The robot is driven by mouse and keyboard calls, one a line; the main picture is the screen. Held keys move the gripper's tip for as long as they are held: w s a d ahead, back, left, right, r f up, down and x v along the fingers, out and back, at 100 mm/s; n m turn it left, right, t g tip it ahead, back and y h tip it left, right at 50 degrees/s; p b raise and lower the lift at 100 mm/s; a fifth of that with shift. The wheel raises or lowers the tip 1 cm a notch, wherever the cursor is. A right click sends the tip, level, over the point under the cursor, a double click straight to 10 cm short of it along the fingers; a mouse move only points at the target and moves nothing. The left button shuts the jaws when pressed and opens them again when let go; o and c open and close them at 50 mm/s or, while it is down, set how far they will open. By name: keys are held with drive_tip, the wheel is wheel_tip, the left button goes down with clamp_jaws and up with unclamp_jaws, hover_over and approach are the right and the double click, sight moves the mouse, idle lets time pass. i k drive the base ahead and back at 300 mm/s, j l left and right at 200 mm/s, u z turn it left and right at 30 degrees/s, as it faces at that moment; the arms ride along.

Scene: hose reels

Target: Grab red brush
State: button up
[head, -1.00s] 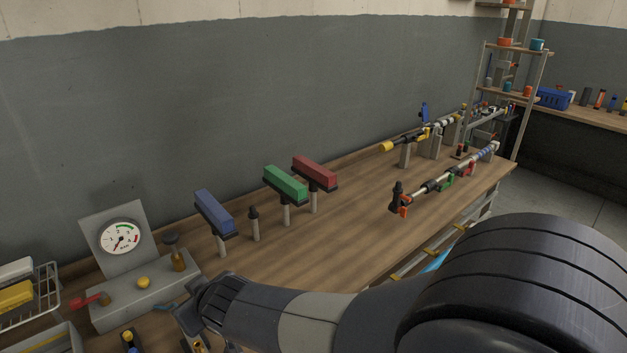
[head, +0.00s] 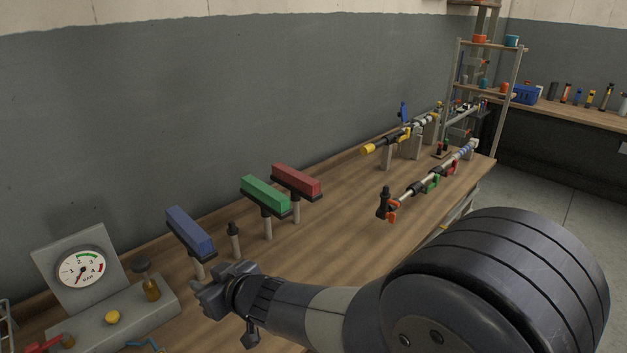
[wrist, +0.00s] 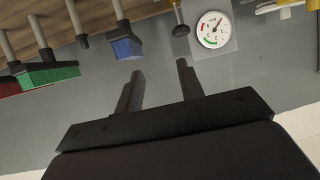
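The red brush (head: 296,181) is a block with a dark base on a grey post, behind the green brush in a row along the wooden bench. In the wrist view the red brush (wrist: 9,88) is cut off at the left edge. The green brush (head: 265,193) and the blue brush (head: 189,230) stand on posts to its left in the head view. My gripper (head: 205,291) is near the blue brush's side of the bench, apart from the red brush. In the wrist view my gripper (wrist: 158,72) has its two fingers spread with nothing between them.
A short empty-looking post (head: 234,240) stands between the blue and green brushes. A pressure gauge (head: 81,269) on a grey panel is at the left. Rods with coloured clips (head: 432,183) lie along the right of the bench. The bench front beside the brushes is clear.

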sight(299, 184)
drive_tip(key=i+l, duration=0.25)
drive_tip(key=i, duration=0.2)
drive_tip(key=i+l+z, duration=0.15)
drive_tip(key=i+l, duration=0.35)
drive_tip(key=i, duration=0.35)
drive_tip(key=l+z, duration=0.05)
